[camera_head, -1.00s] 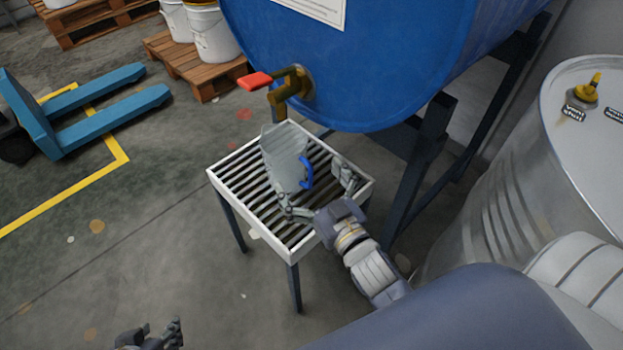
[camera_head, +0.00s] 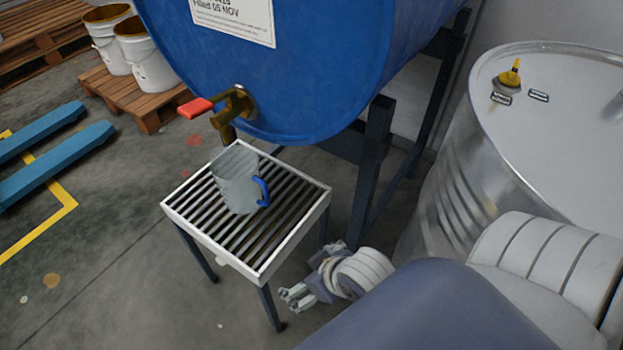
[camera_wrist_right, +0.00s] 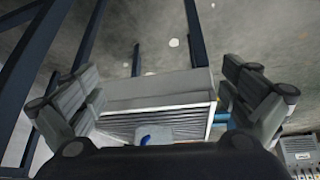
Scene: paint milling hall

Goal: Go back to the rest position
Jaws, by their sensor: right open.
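A clear jug (camera_head: 236,182) with a blue handle stands upright on the slatted white stand (camera_head: 262,262), under the brass tap (camera_head: 237,106). My right gripper (camera_head: 292,294) is apart from the jug, just off the stand's near right side and lower than its top. In the right wrist view its two fingers are spread wide with nothing between them (camera_wrist_right: 158,100). The stand's white edge (camera_wrist_right: 160,102) and part of the jug's blue handle (camera_wrist_right: 150,138) show beyond the fingers. My left gripper is out of view.
A blue drum (camera_head: 300,70) with a red-handled tap lies on a dark frame (camera_head: 372,170) behind the stand. A steel drum (camera_head: 470,170) stands at the right. White buckets (camera_head: 147,60) on a pallet and blue forks (camera_head: 60,160) are at the left. Floor at lower left is clear.

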